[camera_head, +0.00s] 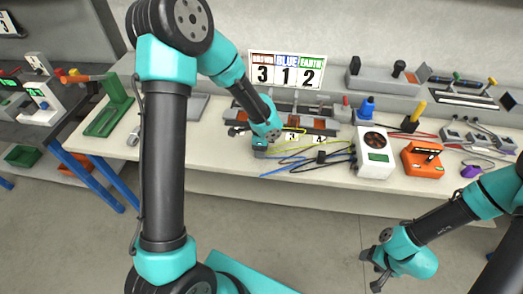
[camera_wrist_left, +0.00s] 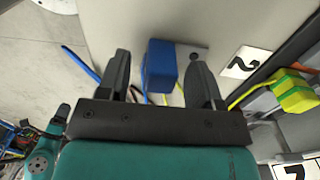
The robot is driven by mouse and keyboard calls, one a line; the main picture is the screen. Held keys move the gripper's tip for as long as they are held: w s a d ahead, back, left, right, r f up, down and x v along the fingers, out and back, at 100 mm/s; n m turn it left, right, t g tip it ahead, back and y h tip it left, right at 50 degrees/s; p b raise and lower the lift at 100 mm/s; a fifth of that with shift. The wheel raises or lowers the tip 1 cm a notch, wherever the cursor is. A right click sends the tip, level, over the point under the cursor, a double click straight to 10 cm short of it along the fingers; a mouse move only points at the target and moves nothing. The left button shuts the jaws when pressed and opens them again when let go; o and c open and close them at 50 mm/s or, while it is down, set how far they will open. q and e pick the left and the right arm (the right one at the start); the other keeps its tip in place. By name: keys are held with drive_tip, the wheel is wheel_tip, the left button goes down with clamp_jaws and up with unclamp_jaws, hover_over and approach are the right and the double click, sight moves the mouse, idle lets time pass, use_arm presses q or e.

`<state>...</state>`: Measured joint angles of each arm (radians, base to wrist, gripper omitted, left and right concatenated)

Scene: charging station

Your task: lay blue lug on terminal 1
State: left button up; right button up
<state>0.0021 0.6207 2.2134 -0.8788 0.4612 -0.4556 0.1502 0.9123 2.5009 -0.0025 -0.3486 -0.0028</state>
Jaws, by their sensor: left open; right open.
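The blue lug (camera_wrist_left: 158,68) shows in the left wrist view as a blue block between the fingers of my left gripper (camera_wrist_left: 162,82). The gripper is open; I cannot tell whether a finger touches the block. In the head view my left gripper (camera_head: 262,150) is low at the front of the terminal block (camera_head: 318,125) and hides the lug. A blue wire (camera_head: 283,169) runs from there along the bench. The sign (camera_head: 285,72) reads brown 3, blue 1, earth 2. Terminal 1 is not clearly visible behind my left arm. My right gripper (camera_head: 377,272) is open and empty, in front of the bench.
A yellow-green lug (camera_wrist_left: 292,92) lies beside the number 2 card (camera_wrist_left: 243,64). Cards 3 (camera_head: 292,137) and 4 (camera_head: 320,140) stand at the block's front. A white box (camera_head: 375,150) and an orange device (camera_head: 422,158) stand right. The front bench edge is mostly clear.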

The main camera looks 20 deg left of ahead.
use_arm(q)
drive_tip(key=shift+c, duration=0.4)
drive_tip(key=c, duration=0.9)
